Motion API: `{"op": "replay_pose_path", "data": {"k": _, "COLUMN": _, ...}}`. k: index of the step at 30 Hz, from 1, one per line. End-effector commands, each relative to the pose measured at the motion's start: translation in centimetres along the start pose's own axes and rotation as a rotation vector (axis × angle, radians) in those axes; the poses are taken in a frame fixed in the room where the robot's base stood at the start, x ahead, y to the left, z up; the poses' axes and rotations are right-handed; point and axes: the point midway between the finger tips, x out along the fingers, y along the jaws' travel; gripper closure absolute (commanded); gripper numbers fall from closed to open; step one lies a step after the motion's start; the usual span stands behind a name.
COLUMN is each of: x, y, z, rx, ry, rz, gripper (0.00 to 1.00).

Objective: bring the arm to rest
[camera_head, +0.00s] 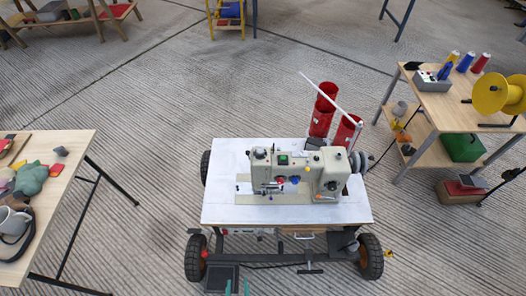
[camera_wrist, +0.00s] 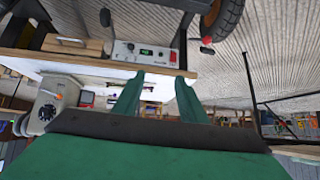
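My gripper (camera_wrist: 159,77) shows in the wrist view with its two green fingers apart. Nothing shows between them except the cart and background behind. In the head view only its green fingertips (camera_head: 237,287) show at the bottom edge, in front of the wheeled cart. The rest of my arm is out of the head view. I cannot tell the exact gap from fingers to cart.
A sewing machine (camera_head: 298,175) stands on the white-topped cart (camera_head: 222,211), with red cones (camera_head: 323,110) behind it. A wooden table (camera_head: 66,205) is at left, and a shelf table (camera_head: 436,108) at right. A control box (camera_wrist: 145,53) shows near the fingers.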

Motion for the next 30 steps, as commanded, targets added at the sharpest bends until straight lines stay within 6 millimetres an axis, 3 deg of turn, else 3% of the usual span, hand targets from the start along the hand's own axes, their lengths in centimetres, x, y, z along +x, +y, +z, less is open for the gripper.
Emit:
{"op": "replay_pose_path", "data": {"k": 1, "x": -2.2, "y": 0.6, "z": -0.8, "rx": 0.012, "ry": 0.036, "rz": 0.001, "gripper": 0.62}}
{"op": "replay_pose_path", "data": {"k": 5, "x": -7.5, "y": 2.2, "z": -4.0, "rx": 0.026, "ry": 0.151, "rz": 0.006, "gripper": 0.62}}
{"op": "replay_pose_path", "data": {"k": 12, "x": -17.8, "y": 5.3, "z": -11.2, "rx": 0.022, "ry": 0.365, "rz": 0.053, "gripper": 0.62}}
{"op": "replay_pose_path", "data": {"k": 16, "x": -22.1, "y": 6.5, "z": -14.6, "rx": 0.013, "ry": 0.455, "rz": 0.081, "gripper": 0.62}}
{"op": "replay_pose_path", "data": {"k": 21, "x": -25.0, "y": 7.2, "z": -17.0, "rx": 0.003, "ry": 0.516, "rz": 0.103, "gripper": 0.62}}
{"op": "replay_pose_path", "data": {"k": 28, "x": -25.4, "y": 7.3, "z": -17.4, "rx": 0.0, "ry": 0.526, "rz": 0.106, "gripper": 0.62}}
{"op": "replay_pose_path", "data": {"k": 29, "x": -25.4, "y": 7.3, "z": -17.4, "rx": 0.0, "ry": 0.526, "rz": 0.106, "gripper": 0.69}}
{"op": "replay_pose_path", "data": {"k": 30, "x": -25.4, "y": 7.3, "z": -17.4, "rx": 0.0, "ry": 0.526, "rz": 0.106, "gripper": 0.69}}
